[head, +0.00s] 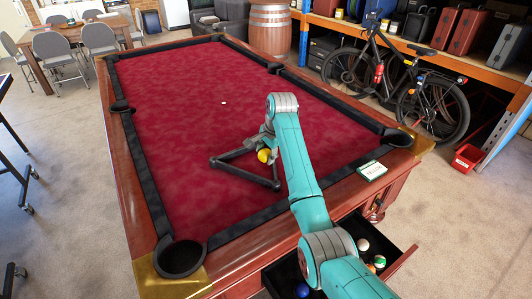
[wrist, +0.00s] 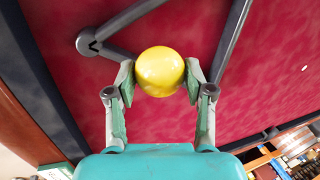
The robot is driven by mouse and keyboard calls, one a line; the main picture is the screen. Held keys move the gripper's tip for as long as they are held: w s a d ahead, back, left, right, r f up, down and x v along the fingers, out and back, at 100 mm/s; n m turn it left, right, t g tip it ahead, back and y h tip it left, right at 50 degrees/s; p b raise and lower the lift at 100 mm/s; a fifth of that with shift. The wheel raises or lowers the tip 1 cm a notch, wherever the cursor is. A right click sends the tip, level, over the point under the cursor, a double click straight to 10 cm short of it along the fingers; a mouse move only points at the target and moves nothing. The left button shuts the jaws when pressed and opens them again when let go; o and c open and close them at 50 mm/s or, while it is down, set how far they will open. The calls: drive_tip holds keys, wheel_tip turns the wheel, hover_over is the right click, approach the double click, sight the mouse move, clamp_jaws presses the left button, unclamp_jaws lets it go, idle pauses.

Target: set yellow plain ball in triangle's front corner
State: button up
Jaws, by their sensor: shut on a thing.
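The yellow plain ball (wrist: 160,71) is held between the two fingertips of my gripper (wrist: 160,82) in the wrist view. In the head view the ball (head: 264,155) shows beside my arm, over the near half of the red table cloth. The black triangle (head: 229,172) lies on the cloth, with one corner to the left and one towards the near rail. My arm hides part of its right side. I cannot tell the ball's exact height above the cloth.
An open drawer (head: 395,268) below the near rail holds several balls. A tiny white thing (head: 223,102) is on the cloth beyond the triangle. The far cloth (head: 190,75) is clear.

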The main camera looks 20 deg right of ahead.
drive_tip(key=shift+f, duration=0.1)
idle(0.3)
drive_tip(key=shift+f, duration=1.25)
drive_tip(key=shift+f, duration=1.45)
idle(0.7)
drive_tip(key=o, duration=1.3)
drive_tip(key=shift+o, duration=0.2)
drive_tip(key=shift+r, duration=0.1)
drive_tip(key=v, duration=1.2)
